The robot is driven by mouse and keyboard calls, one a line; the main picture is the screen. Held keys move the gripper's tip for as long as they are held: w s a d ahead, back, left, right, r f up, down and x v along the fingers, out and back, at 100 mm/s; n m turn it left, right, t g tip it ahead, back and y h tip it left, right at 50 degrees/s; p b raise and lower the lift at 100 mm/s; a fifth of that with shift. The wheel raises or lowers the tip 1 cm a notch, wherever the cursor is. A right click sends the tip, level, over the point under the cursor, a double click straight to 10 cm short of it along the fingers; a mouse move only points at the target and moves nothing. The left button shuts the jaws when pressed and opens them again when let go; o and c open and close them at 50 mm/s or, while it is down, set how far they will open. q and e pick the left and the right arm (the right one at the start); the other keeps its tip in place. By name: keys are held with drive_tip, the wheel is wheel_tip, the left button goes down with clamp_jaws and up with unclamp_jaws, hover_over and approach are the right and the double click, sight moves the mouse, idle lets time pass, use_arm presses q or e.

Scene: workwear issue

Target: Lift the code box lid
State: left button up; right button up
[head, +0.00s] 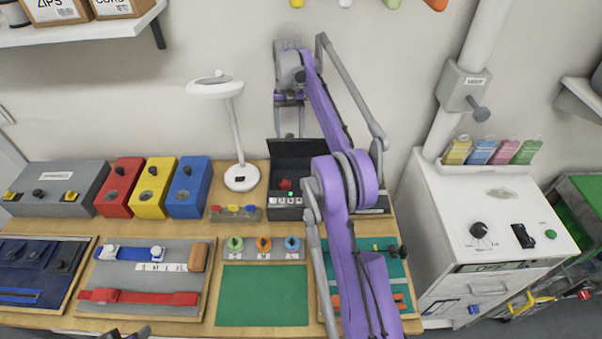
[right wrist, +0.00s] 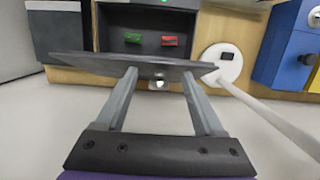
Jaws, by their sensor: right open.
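The code box (head: 288,200) is a black box at the back of the bench, right of the white lamp. Its dark lid (head: 296,152) stands raised at the back, and a red piece shows inside. My right gripper (head: 290,121) is above and behind the lid, pointing down, its fingers apart. In the right wrist view, the open fingers (right wrist: 160,73) reach the lid's edge (right wrist: 95,65); whether they touch it I cannot tell. Beyond it lie a green block (right wrist: 133,37) and a red block (right wrist: 169,41). A dark bit of my left gripper (head: 128,335) barely shows at the bottom edge.
The lamp (head: 241,178) stands close left of the box, with blue, yellow and red boxes (head: 153,188) farther left. Trays and a green mat (head: 262,295) fill the front of the bench. A white cabinet (head: 495,205) stands to the right. My right arm hides part of the bench.

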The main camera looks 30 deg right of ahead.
wheel_tip(320, 180, up, 8)
drive_tip(key=s+a, duration=0.1)
drive_tip(key=shift+s, duration=0.2)
drive_tip(key=shift+f, duration=0.1)
idle(1.0)
